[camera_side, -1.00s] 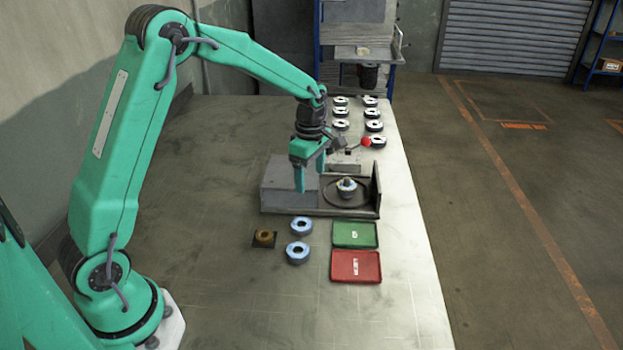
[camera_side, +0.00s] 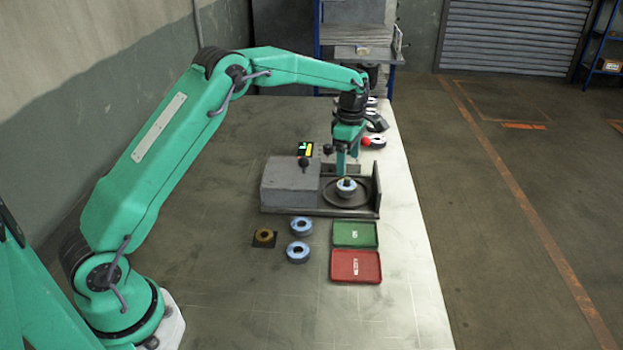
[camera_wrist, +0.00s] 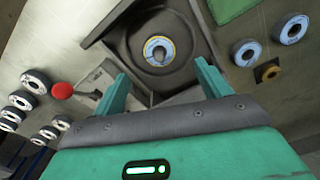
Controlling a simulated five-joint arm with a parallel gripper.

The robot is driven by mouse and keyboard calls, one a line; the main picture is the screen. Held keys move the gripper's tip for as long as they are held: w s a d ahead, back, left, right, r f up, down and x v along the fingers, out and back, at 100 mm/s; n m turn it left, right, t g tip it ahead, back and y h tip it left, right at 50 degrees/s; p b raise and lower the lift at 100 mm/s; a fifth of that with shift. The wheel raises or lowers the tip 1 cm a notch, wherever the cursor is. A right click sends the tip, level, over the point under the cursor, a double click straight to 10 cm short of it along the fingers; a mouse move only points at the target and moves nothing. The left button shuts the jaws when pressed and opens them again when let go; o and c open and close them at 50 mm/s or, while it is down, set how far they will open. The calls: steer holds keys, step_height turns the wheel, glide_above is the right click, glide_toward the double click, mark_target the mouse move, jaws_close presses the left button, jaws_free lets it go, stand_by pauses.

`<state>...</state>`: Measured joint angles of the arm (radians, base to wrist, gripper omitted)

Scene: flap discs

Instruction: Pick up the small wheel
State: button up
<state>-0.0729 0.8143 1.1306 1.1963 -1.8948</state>
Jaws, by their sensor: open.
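A small wheel (camera_side: 346,187) with a pale blue rim sits on the round plate of the grey fixture (camera_side: 289,190). In the wrist view, the wheel (camera_wrist: 160,49) shows a blue and yellow ring around a grey centre. My gripper (camera_side: 347,168) is above the wheel, fingers pointing down. In the wrist view, my gripper (camera_wrist: 163,77) has its fingers wide apart and nothing between them. The wheel lies beyond the fingertips there, between their lines. The side view does not clearly show the gap between fingertips and wheel.
Two loose blue discs (camera_side: 300,226) and a brown disc (camera_side: 265,236) lie left of a green tray (camera_side: 355,234) and red tray (camera_side: 356,267). A red-knobbed lever (camera_wrist: 63,90) and several white-and-black discs (camera_wrist: 36,81) are behind the fixture. The table's left side is clear.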

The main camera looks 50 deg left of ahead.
mark_target(348, 178)
steer(key=shift+f, duration=3.8)
steer(key=c, duration=1.1)
steer(key=shift+r, duration=0.2)
steer(key=shift+w+r, duration=0.1)
steer(key=shift+r, duration=0.45)
steer(key=r, duration=0.3)
steer(key=shift+d+r, duration=0.1)
steer(key=shift+d, duration=0.25)
steer(key=s+d+r, duration=0.5)
steer(key=d+r, duration=0.1)
steer(key=d, duration=0.3)
steer(key=shift+s+d+r, duration=0.2)
steer(key=shift+d, duration=0.2)
